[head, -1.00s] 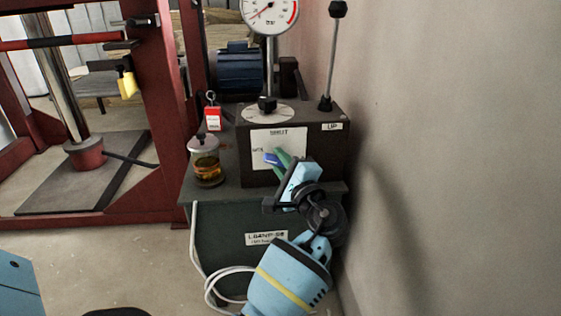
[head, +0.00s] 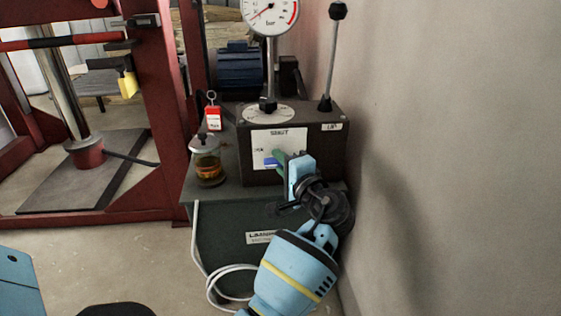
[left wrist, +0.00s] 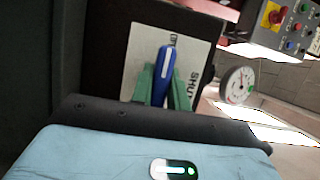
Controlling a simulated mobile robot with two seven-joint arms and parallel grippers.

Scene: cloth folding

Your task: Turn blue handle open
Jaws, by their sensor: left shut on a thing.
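The blue handle (head: 270,163) is on the white plate (head: 270,140) on the front of a dark box. The plate reads SHUT at its top and carries a smaller label, partly hidden, at its left. In the left wrist view the blue handle (left wrist: 166,75) points at that smaller label, which starts with "OP". My left gripper (head: 279,160) reaches the plate from the lower right. Its green fingers, also in the left wrist view (left wrist: 163,90), are shut on the handle, one on each side. My right gripper is not in view.
A black-knobbed lever (head: 333,60) and a pressure gauge (head: 270,14) stand above the box. A jar of amber liquid (head: 207,165) and a red tag (head: 213,118) are left of it. A wall (head: 450,150) is close at right. A red frame (head: 158,120) stands at left.

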